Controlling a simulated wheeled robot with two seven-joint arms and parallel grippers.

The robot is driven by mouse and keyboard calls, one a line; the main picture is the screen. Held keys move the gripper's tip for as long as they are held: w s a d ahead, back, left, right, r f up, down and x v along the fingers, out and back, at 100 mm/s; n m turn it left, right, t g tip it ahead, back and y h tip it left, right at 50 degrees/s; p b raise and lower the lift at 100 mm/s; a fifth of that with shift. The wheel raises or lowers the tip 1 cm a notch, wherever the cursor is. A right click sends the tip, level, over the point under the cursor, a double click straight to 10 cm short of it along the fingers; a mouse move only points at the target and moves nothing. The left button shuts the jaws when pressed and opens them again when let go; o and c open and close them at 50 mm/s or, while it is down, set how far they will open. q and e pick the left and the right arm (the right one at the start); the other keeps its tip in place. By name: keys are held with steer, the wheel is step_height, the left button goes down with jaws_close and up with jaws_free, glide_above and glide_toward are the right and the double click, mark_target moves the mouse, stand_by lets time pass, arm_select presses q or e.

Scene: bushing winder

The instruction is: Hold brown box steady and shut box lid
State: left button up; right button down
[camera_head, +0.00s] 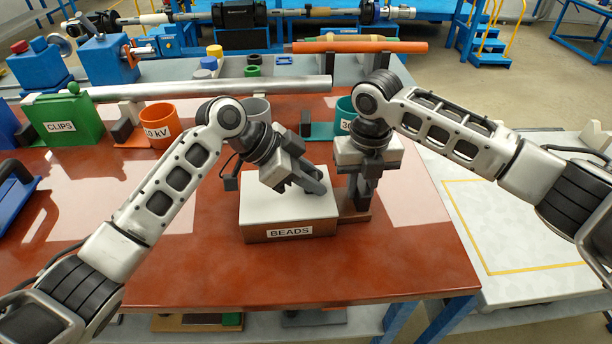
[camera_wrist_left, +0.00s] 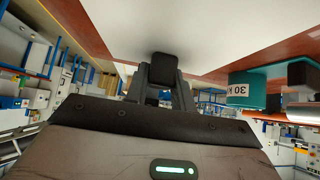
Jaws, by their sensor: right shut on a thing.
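The brown box (camera_head: 262,235), labelled BEADS, sits near the front of the red-brown tabletop. Its white lid (camera_head: 270,205) lies flat over the top, with no visible gap at the front. My left gripper (camera_head: 318,188) is shut and empty, with its fingertips at the right part of the lid. In the left wrist view the fingertips (camera_wrist_left: 165,72) are together against the pale lid surface (camera_wrist_left: 120,25). My right gripper (camera_head: 358,205) points down at the box's right side and is shut on a part there. Its fingers mostly hide what they grip.
An orange cup (camera_head: 160,123), a grey cup (camera_head: 256,108) and a teal cup (camera_head: 345,112) stand behind the box. A green CLIPS holder (camera_head: 62,120) is at the left. A long metal tube (camera_head: 215,88) lies behind them. The tabletop in front is clear.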

arm_select(q)
steer(key=o, duration=0.4)
steer(key=shift+d, duration=0.15)
arm_select(e)
steer(key=shift+a, duration=0.25)
arm_select(q)
steer(key=shift+o, duration=0.2)
arm_select(e)
steer(key=shift+d, duration=0.1)
arm_select(q)
steer(key=v, duration=1.2)
arm_select(e)
steer(key=c, duration=1.1)
jaws_free()
